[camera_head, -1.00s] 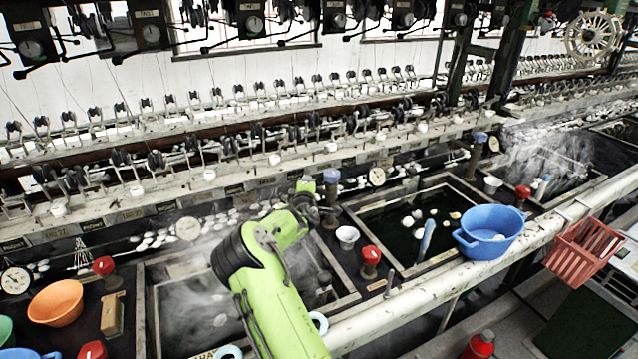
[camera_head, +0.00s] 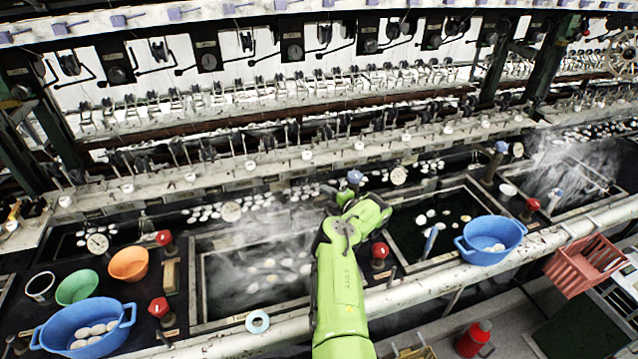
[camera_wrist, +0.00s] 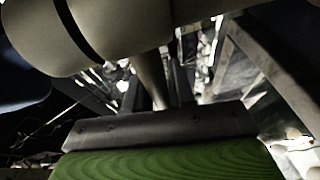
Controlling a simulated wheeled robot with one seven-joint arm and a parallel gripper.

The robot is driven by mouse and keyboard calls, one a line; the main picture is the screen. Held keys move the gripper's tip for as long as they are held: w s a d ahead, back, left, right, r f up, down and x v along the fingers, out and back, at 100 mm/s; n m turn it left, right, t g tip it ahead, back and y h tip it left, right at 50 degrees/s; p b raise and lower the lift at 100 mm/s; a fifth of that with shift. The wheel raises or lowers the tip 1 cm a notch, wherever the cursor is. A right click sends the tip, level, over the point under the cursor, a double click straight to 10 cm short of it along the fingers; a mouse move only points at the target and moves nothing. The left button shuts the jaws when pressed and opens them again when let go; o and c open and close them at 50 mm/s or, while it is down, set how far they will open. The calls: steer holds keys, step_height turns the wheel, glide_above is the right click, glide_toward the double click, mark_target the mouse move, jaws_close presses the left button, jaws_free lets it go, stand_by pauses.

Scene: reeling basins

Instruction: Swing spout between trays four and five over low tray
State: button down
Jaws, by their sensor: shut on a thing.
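A spout post with a blue cap (camera_head: 355,177) stands on the divider between a steaming tray (camera_head: 197,290) and a dark tray with several pale cocoons (camera_head: 400,262). My gripper (camera_head: 347,194) is at this post, just below and left of the cap, and is shut on it. My green arm hides the spout's lower part and the fingers, so I cannot tell which way its outlet points. In the wrist view a thick pale cylinder (camera_wrist: 95,28) fills the top left, close to the camera. Which tray is low I cannot tell.
Red-knobbed valves (camera_head: 379,251) and a gauge (camera_head: 398,175) stand near my arm. A blue basin (camera_head: 490,236) sits on the front rail at the right, beside a red basket (camera_head: 590,264). Orange, green and blue bowls stand at the left.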

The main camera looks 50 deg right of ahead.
steer(key=shift+s+a+r+n+y+p, duration=0.15)
steer(key=shift+s+n+y+p, duration=0.1)
steer(key=shift+n+y+p, duration=0.2)
steer(key=c, duration=1.1)
jaws_free()
